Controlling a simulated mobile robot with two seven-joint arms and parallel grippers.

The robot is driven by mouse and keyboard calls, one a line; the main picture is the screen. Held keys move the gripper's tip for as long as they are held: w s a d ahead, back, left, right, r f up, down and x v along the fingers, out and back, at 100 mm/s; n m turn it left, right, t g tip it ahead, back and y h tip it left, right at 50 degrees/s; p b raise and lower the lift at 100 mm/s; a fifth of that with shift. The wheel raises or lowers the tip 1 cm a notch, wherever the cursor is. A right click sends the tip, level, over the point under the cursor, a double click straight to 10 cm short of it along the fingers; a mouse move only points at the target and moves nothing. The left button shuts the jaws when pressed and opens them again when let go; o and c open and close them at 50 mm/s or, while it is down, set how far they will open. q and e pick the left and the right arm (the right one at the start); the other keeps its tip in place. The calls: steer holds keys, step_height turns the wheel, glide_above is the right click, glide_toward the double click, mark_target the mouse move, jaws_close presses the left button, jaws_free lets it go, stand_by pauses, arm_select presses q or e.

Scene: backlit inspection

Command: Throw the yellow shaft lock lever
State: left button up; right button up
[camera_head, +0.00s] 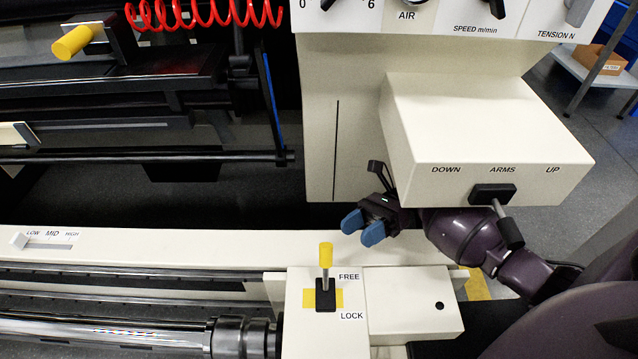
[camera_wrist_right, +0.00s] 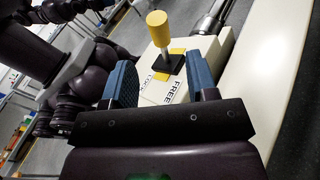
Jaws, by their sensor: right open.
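The yellow shaft lock lever (camera_head: 326,256) stands up from a black slotted base on a cream box marked FREE and LOCK. It rises near the FREE side, and its yellow knob points up. In the right wrist view the lever (camera_wrist_right: 158,28) shows beyond the fingers, roughly between them and apart from them. My right gripper (camera_head: 363,228) is open and empty, with blue fingertips, above and to the right of the lever in the head view. Its fingers also show in the right wrist view (camera_wrist_right: 165,88). My left gripper is not in view.
A cream box marked DOWN, ARMS, UP (camera_head: 480,135) with a black lever overhangs my right wrist. A metal shaft (camera_head: 110,330) lies at the lower left. A cream rail with a LOW, MID, HIGH slider (camera_head: 50,240) runs along the left. A yellow knob (camera_head: 72,42) sits at upper left.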

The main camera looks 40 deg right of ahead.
mark_target(320, 259)
steer(key=a+b, duration=0.1)
steer(key=a, duration=0.9)
steer(key=shift+s+a, duration=0.1)
steer(key=shift+a, duration=0.15)
jaws_close()
